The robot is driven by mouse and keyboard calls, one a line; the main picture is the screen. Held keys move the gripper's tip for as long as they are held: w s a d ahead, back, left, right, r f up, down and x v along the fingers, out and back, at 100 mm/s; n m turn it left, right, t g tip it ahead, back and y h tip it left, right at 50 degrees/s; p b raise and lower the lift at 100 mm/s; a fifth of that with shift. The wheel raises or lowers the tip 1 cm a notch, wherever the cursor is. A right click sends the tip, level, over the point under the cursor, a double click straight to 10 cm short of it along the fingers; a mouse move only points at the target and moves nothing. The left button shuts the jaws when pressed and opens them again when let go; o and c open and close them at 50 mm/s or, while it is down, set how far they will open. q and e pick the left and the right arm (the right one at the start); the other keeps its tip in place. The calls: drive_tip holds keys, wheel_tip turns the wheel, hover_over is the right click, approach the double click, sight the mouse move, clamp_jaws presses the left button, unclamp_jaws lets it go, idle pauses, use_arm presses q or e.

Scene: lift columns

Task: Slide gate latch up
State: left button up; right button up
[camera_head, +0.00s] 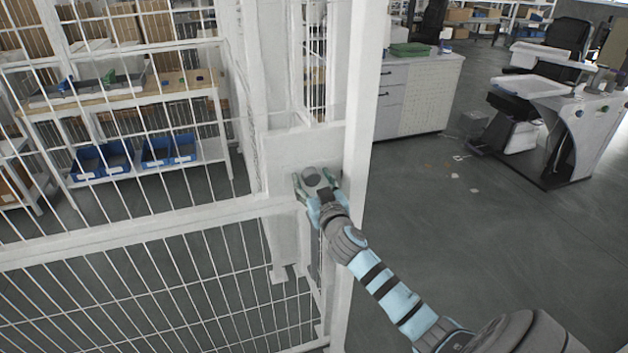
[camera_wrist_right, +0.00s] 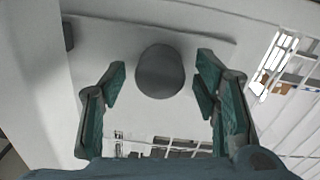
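The gate (camera_head: 130,232) is a white frame with wire mesh on the left of the head view. A pale latch plate (camera_head: 300,148) sits at its post, and also fills much of the right wrist view (camera_wrist_right: 140,45). A round dark grey knob (camera_wrist_right: 160,72) stands on the plate. My right gripper (camera_head: 317,183) is at the plate in the head view. In the wrist view its green fingers (camera_wrist_right: 160,80) are open, one on each side of the knob, with gaps between. My left gripper is not in view.
A white post (camera_head: 358,130) stands just right of the plate. Behind the mesh is a bench (camera_head: 120,98) with blue bins (camera_head: 168,150) below. A white cabinet (camera_head: 418,95) and a workstation (camera_head: 570,125) stand to the right, with open grey floor (camera_head: 480,240) between.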

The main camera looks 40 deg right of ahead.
sight(308, 159)
clamp_jaws()
wheel_tip(308, 159, up, 4)
drive_tip(key=p, duration=0.3)
drive_tip(key=shift+w+f, duration=0.1)
drive_tip(key=shift+f, duration=0.05)
drive_tip(key=shift+c, duration=1.4)
unclamp_jaws()
drive_tip(key=o, duration=0.3)
drive_tip(key=shift+o, duration=0.2)
drive_tip(key=shift+s+f, duration=0.1)
drive_tip(key=shift+s, duration=0.1)
